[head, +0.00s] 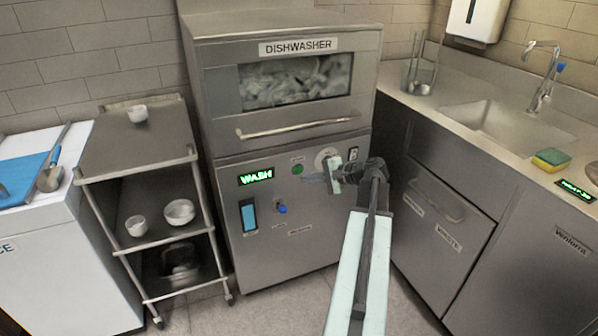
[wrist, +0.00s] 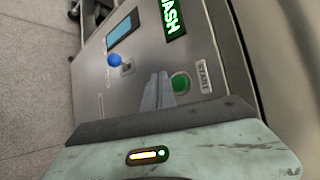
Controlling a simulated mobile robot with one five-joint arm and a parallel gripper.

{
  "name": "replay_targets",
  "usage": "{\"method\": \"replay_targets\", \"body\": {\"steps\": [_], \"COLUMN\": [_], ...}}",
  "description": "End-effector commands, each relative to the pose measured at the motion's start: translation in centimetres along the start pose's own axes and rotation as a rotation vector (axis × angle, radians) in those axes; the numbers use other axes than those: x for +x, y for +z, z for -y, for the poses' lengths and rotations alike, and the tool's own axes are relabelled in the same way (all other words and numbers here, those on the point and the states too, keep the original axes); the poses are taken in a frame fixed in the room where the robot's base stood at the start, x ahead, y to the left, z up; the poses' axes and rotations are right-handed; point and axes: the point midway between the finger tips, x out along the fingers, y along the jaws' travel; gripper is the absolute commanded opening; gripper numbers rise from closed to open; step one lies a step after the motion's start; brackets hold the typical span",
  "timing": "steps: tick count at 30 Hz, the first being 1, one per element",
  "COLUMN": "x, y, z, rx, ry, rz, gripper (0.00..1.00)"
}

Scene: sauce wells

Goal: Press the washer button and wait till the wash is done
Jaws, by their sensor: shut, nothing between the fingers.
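The dishwasher (head: 290,145) stands in the middle of the head view, its door shut. Its green display reads WASH (head: 256,176); this also shows in the wrist view (wrist: 173,17). A round green button (head: 297,169) is on the lower panel; in the wrist view the button (wrist: 181,83) shows just right of my fingertips. My gripper (head: 306,178) is shut and empty, pointing at the panel close below the button; its closed fingers also show in the wrist view (wrist: 158,90). I cannot tell whether they touch anything. Pale, cloudy shapes fill the dishwasher window (head: 296,80).
A blue knob (head: 282,208) and a blue panel (head: 248,216) sit lower on the machine. A metal cart (head: 137,160) with white bowls stands left. A counter with a sink (head: 515,125) and a sponge (head: 551,160) is right. Some floor shows in front.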

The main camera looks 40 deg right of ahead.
Motion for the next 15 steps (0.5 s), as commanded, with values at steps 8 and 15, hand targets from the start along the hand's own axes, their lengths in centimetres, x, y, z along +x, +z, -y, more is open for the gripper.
{"method": "replay_targets", "body": {"steps": [8, 15], "x": [-2.0, -2.3], "y": [1.5, 1.6], "z": [-1.5, -1.6], "rx": [0.001, 0.000], "ry": [0.000, 0.000], "rz": [-0.001, -0.001], "gripper": [0.00, 0.00]}}
